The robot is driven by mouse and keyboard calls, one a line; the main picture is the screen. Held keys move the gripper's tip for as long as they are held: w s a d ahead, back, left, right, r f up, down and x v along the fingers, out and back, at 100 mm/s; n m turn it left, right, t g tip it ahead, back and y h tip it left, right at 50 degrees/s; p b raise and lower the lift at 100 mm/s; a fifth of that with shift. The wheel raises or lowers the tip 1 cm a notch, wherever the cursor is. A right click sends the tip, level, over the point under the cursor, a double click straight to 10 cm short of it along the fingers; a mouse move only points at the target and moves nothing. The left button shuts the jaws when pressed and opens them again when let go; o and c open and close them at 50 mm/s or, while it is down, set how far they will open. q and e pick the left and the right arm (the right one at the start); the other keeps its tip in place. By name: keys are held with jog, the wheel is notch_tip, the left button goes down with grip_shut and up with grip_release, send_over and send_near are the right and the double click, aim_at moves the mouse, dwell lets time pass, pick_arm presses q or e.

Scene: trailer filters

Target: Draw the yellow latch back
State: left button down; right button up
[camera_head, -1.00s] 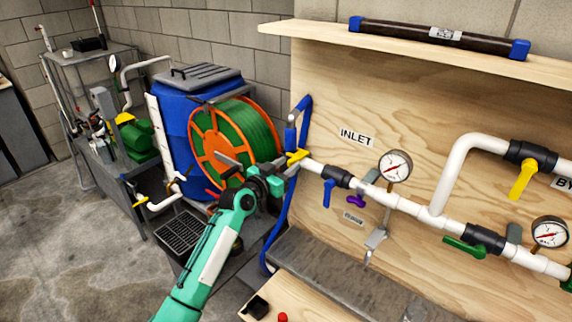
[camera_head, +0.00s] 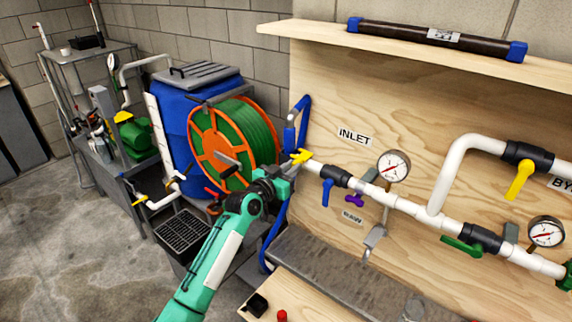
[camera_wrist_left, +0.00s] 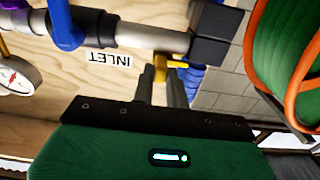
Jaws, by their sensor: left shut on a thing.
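The yellow latch (camera_head: 301,156) sits at the left end of the white inlet pipe, by the blue hose. It also shows in the left wrist view (camera_wrist_left: 176,63), between and just beyond the fingertips. My left gripper (camera_head: 284,172) reaches it from the lower left, and its two grey fingers (camera_wrist_left: 161,80) are shut on the latch in the left wrist view. The fingers partly hide the latch. My right gripper is not in either view.
The INLET label (camera_head: 354,137) and a gauge (camera_head: 393,166) are on the plywood panel. A blue valve handle (camera_head: 327,191) hangs from the pipe. The hose reel (camera_head: 222,150) stands close behind my left gripper. The blue hose (camera_head: 291,125) runs by the latch.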

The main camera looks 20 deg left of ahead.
pick_arm(q)
jog(key=c, duration=1.6)
grip_release()
jog(key=shift+d+f, duration=0.1)
jog(key=shift+d, duration=0.1)
jog(key=shift+o, duration=1)
jog(key=shift+s+d, duration=0.1)
jog(key=shift+d, duration=0.05)
jog(key=b+v, duration=0.3)
jog(key=v, duration=1.1)
jog(key=shift+b, duration=0.3)
